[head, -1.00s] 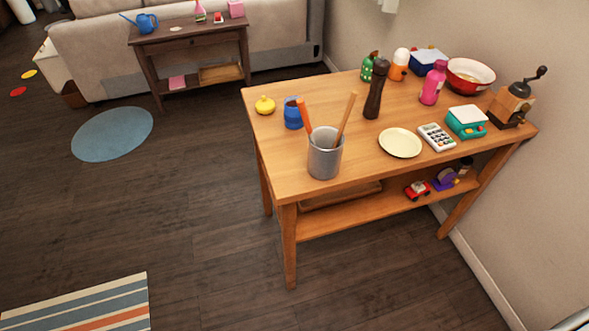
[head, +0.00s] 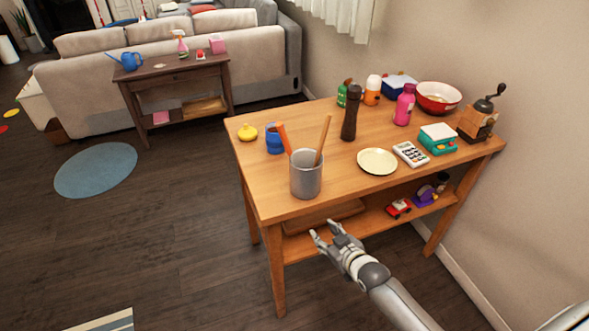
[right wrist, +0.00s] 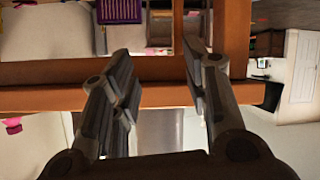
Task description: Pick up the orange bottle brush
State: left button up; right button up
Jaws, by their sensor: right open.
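An orange handle (head: 284,138) sticks up out of a grey metal cup (head: 306,178) near the front left corner of the wooden table. It leans left, and its lower part is hidden in the cup. A light wooden handle (head: 323,140) stands in the same cup, leaning right. My right gripper (head: 324,230) is open and empty, in front of the table's front edge and lower than the cup. In the right wrist view its two fingers (right wrist: 157,50) are spread apart, with the table's wooden edge (right wrist: 60,75) crossing behind them. My left gripper is not in view.
The wooden table (head: 270,188) also holds a blue cup (head: 275,141), a pepper mill (head: 350,115), a cream plate (head: 377,161) and a calculator (head: 410,154). A lower shelf (head: 362,222) carries toys.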

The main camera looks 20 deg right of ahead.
jog(key=w+a+r+n+t+y, duration=0.1)
jog(key=w+r, duration=0.1)
jog(key=r, duration=0.5)
jog(key=w+a+r+t, duration=0.1)
jog(key=w+r+t, duration=0.1)
jog(key=r, duration=0.5)
jog(key=n+t+y, duration=0.1)
jog(key=y, duration=0.1)
send_near(289, 148)
jog(key=x, duration=0.3)
jog(key=p+x, duration=0.1)
jog(key=x, duration=0.2)
jog(key=shift+w+d+r+p, duration=0.1)
jog(key=shift+w+d+p, duration=0.05)
jog(key=shift+w+p, duration=0.2)
jog(key=shift+p+x, duration=0.6)
jog(key=shift+x, duration=1.65)
jog(key=shift+c, duration=0.2)
grip_shut()
